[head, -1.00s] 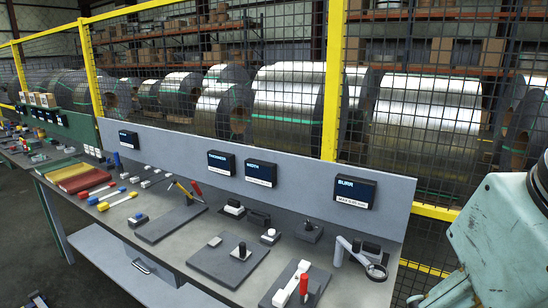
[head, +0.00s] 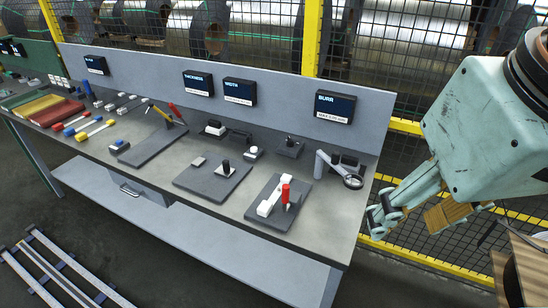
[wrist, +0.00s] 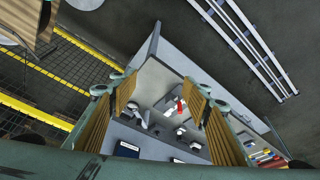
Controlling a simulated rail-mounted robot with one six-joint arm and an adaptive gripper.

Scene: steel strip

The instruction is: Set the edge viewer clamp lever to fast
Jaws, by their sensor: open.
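The edge viewer fixture (head: 268,210) is a dark plate with a white strip on it, near the right end of the bench. A red-handled upright lever (head: 285,193) stands on it; it also shows small in the wrist view (wrist: 181,106). I cannot read any fast marking.
A grey back panel carries several dark displays, including one reading BURR (head: 335,105). Several other fixtures and tools lie along the bench (head: 225,215). A yellow-framed mesh fence (head: 405,127) stands behind. A wooden box (head: 520,265) is at the lower right.

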